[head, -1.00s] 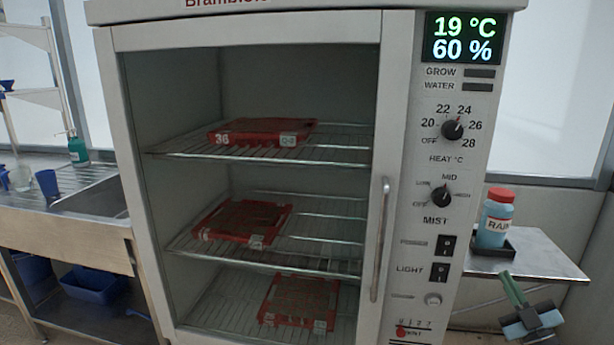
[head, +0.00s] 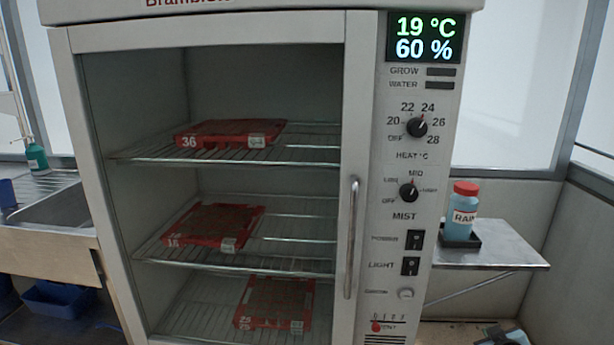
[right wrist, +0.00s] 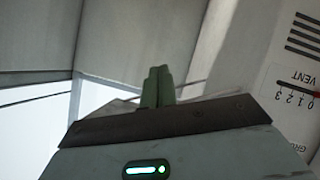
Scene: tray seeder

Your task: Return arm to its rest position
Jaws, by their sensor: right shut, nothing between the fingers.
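My right gripper (right wrist: 157,87) shows in the right wrist view with its two green fingers close together, shut and empty. In the head view only a piece of my right arm shows at the bottom right edge, below the side shelf and apart from the cabinet. My left gripper is in neither view. The white growing cabinet (head: 359,100) stands in the middle of the head view. A corner of its panel, with the vent scale (right wrist: 297,97), is at the right of the right wrist view.
Red trays sit on the cabinet's upper rack (head: 232,133), middle rack (head: 213,226) and bottom (head: 274,303). A blue RAIN bottle (head: 461,215) with a red cap stands on the metal side shelf (head: 510,250). A sink bench (head: 45,240) is at the left.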

